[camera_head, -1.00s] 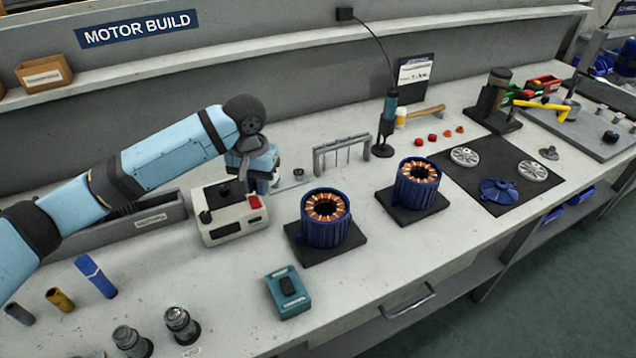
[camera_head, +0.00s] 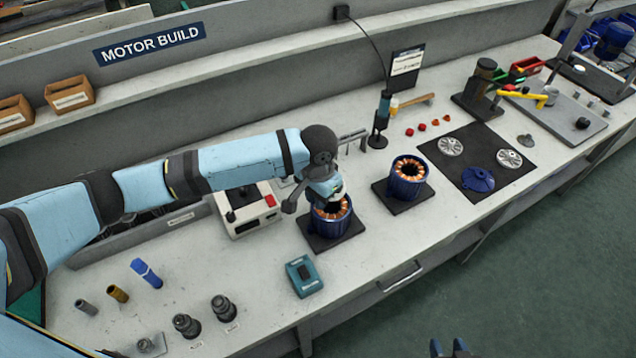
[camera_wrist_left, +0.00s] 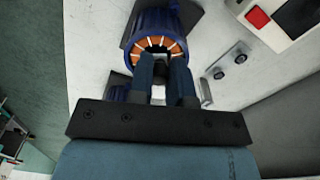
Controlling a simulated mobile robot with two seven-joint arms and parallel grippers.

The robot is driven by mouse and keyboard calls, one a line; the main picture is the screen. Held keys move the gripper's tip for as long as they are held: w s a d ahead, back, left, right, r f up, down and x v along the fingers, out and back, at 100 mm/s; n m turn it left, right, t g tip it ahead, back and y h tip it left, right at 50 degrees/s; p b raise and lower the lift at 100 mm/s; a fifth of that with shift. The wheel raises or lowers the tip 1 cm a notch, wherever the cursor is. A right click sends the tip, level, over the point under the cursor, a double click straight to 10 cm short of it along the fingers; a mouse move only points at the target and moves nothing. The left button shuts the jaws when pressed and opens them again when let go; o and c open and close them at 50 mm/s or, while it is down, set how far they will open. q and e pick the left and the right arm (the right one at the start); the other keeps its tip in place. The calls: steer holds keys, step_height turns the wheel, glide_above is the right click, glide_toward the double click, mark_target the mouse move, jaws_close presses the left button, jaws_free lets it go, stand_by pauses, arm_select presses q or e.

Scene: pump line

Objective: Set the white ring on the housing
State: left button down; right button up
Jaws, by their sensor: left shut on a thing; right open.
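Two blue finned housings with copper windings stand on black pads, a left housing (camera_head: 344,224) and a right housing (camera_head: 408,178). My left gripper (camera_head: 331,207) is over the left housing, its fingers pointing down at the opening and covering part of it. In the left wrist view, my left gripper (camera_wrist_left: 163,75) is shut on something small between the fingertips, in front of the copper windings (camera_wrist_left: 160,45). I cannot make out what it is or whether it touches the housing. I cannot pick out the white ring. My right gripper (camera_head: 449,348) shows only its fingertips, apart, at the bottom edge.
A beige box with a red button (camera_head: 247,211) stands left of the left housing. A teal device (camera_head: 303,276) lies in front. Two silver discs (camera_head: 451,146) (camera_head: 509,158) and a blue cover (camera_head: 478,180) lie on a black mat. The front right bench is clear.

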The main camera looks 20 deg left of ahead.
arm_select(q)
steer(key=shift+f+b, duration=0.6)
steer(key=shift+b, duration=0.15)
step_height(320, 180, down, 2)
steer(key=b, duration=0.2)
steer(key=shift+b, duration=0.35)
steer(key=shift+f+b, duration=0.6)
steer(key=shift+b, duration=0.25)
steer(key=shift+s+d+p, duration=0.1)
steer(key=shift+d+p, duration=0.05)
steer(key=shift+p, duration=0.4)
steer(key=shift+d, duration=0.1)
